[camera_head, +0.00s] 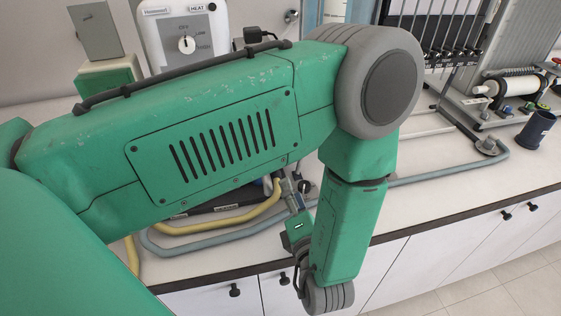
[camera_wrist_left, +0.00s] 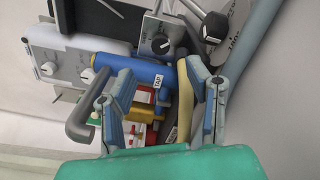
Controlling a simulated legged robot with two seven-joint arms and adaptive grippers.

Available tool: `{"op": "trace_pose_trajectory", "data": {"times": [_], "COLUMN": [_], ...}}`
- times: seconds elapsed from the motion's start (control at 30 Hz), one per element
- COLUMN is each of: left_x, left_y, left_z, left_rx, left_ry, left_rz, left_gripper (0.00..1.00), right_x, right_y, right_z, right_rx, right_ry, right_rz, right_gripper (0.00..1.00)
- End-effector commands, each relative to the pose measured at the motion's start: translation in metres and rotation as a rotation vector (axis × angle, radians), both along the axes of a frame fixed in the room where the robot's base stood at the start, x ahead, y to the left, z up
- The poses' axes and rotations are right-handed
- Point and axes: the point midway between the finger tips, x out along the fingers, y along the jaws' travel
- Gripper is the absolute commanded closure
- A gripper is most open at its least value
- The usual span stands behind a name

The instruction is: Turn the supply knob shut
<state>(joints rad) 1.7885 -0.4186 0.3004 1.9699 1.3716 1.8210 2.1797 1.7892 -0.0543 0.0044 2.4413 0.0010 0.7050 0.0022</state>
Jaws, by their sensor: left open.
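My left gripper (camera_wrist_left: 155,82) is open in the left wrist view, its two blue-grey fingers apart with nothing clasped between them. In the head view it is mostly hidden behind my green left arm; only a small part shows near the hoses. No knob can be read as the supply knob. In the left wrist view, a black knob with a white mark (camera_wrist_left: 160,44) sits on a grey panel beyond the fingertips. A second black knob (camera_wrist_left: 215,26) sits right of it by a pale round plate. My right gripper is not in view.
A blue cylinder (camera_wrist_left: 140,70) lies beyond the fingers. A yellow hose (camera_head: 235,217) and a grey-blue hose (camera_head: 215,238) run along the white counter (camera_head: 455,180). A heater unit with a dial (camera_head: 186,44) stands behind my arm. A dark cup (camera_head: 536,130) stands at right.

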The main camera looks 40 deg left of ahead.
Motion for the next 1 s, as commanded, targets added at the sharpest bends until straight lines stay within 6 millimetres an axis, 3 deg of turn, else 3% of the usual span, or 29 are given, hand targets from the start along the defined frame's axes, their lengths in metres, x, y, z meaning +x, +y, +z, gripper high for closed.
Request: {"op": "trace_pose_trajectory", "data": {"times": [0.1, 0.33, 0.83, 0.87, 0.97, 1.0], "left_x": [0.019, 0.044, 0.056, 0.056, 0.056, 0.056], "left_y": [0.027, 0.064, 0.071, 0.072, 0.072, 0.073], "left_z": [0.001, -0.002, -0.001, -0.001, -0.001, -0.002], "left_rx": [-0.003, -0.010, -0.004, -0.004, -0.005, -0.006], "left_ry": [-0.002, 0.001, 0.001, 0.001, 0.002, 0.001], "left_rz": [0.004, 0.003, 0.003, 0.003, 0.003, 0.003], "left_gripper": [0.55, 0.55, 0.55, 0.62, 0.97, 1.00], "right_x": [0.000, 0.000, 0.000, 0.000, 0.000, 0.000], "right_y": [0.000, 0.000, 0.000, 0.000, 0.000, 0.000], "right_z": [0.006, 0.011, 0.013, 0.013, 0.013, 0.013], "right_rx": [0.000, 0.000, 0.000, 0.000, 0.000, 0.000], "right_ry": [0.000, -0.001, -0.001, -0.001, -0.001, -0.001], "right_rz": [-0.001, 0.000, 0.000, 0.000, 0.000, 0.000], "right_gripper": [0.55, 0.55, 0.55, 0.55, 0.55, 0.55]}}
